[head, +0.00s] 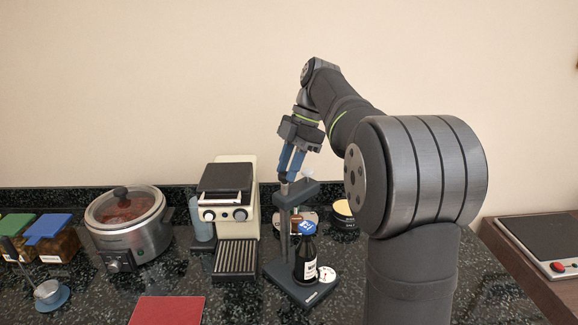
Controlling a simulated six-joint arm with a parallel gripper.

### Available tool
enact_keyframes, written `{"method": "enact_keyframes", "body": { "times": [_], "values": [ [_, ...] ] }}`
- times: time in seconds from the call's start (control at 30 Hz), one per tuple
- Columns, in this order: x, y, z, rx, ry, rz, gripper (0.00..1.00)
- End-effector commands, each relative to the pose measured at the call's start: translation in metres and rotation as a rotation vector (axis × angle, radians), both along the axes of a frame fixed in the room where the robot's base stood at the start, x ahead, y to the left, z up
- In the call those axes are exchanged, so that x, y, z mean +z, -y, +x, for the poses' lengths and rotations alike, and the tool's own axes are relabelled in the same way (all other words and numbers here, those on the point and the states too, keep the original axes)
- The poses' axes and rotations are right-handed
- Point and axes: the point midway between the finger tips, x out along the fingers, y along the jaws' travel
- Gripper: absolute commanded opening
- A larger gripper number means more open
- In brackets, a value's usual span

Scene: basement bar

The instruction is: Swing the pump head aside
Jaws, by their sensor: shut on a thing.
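A dark grey stand with a flat base (278,272) and an upright post (285,232) is on the counter. Its block-shaped pump head (300,193) sits at the top of the post. A dark bottle (305,262) with a blue cap and a white label stands upright on the base, below the head. My gripper (286,178) points down from above with its blue fingers shut at the left end of the pump head, above the post. The fingertips and the exact part they grip are too small to make out.
A coffee machine (228,194) stands close left of the stand. Round tins, one with a yellow top (343,209), stand behind it. A slow cooker (128,228), lidded jars (52,237) and a red board (168,310) are farther left.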

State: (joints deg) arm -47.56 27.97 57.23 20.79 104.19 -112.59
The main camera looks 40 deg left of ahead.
Motion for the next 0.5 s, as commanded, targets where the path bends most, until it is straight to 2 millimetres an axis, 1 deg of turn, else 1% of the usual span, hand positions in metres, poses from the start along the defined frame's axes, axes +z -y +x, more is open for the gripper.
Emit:
{"method": "enact_keyframes", "body": {
  "times": [0.47, 0.5],
  "values": [
    [0.0006, -0.0003, 0.0001, 0.017, 0.001, 0.001, 0.0],
    [0.0006, -0.0004, 0.0002, 0.017, 0.001, 0.001, 0.3]
  ]
}}
